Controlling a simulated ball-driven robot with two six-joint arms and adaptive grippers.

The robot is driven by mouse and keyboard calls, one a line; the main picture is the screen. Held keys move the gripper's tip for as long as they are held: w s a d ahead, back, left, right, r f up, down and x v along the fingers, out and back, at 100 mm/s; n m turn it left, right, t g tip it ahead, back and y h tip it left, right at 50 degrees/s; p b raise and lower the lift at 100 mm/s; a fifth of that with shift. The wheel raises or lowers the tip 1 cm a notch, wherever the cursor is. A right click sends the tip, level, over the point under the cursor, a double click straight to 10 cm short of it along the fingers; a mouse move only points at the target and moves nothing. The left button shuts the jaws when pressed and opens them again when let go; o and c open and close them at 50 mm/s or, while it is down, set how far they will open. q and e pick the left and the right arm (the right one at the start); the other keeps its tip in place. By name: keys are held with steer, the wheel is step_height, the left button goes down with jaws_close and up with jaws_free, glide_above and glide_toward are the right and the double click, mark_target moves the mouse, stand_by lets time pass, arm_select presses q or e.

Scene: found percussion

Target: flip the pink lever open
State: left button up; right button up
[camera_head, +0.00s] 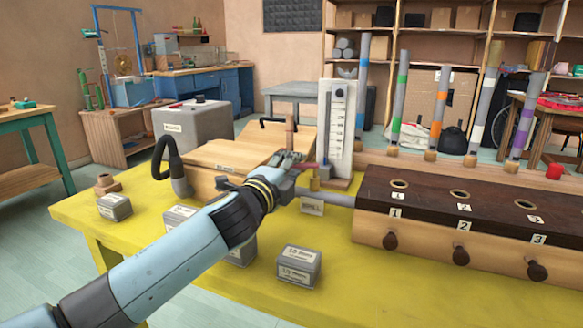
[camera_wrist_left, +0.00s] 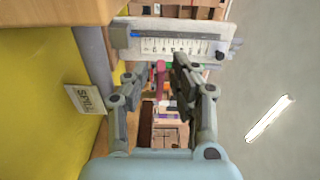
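The pink lever (camera_head: 306,165) is a short pink-red bar at the foot of the white upright gauge board (camera_head: 346,120), level or nearly so. A brass fitting (camera_head: 314,184) sits just below it. My left gripper (camera_head: 288,160) is at the lever's left end. In the wrist view, the fingers of my left gripper (camera_wrist_left: 156,78) stand apart, with the pink lever (camera_wrist_left: 160,67) showing in the gap between their tips. I cannot tell whether they touch it. My right gripper is not in view.
A wooden bellows box (camera_head: 215,165) lies left of the gripper. A dark-topped wind chest (camera_head: 430,205) with numbered holes and knobs stands right, with banded pipes behind. A SPILL label (camera_head: 312,206) hangs below the lever. Grey weights (camera_head: 300,265) sit on the yellow table (camera_head: 350,290), whose front is partly clear.

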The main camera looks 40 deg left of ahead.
arm_select(q)
jaws_close()
steer(key=m+h+p, duration=0.1)
steer(key=p, duration=0.1)
steer(key=w+m+h+p, duration=0.1)
steer(key=h, duration=0.1)
steer(key=a+m+h+p, duration=0.1)
steer(key=h+p, duration=0.1)
steer(key=shift+w+r+p, duration=0.15)
steer(key=shift+r+p, duration=0.15)
steer(key=shift+w+f+m+h+p, duration=0.1)
steer(key=shift+f+m+h+p, duration=0.1)
steer(key=shift+m+h+p, duration=0.45)
steer(key=shift+f+b, duration=0.15)
steer(key=shift+b, duration=0.2)
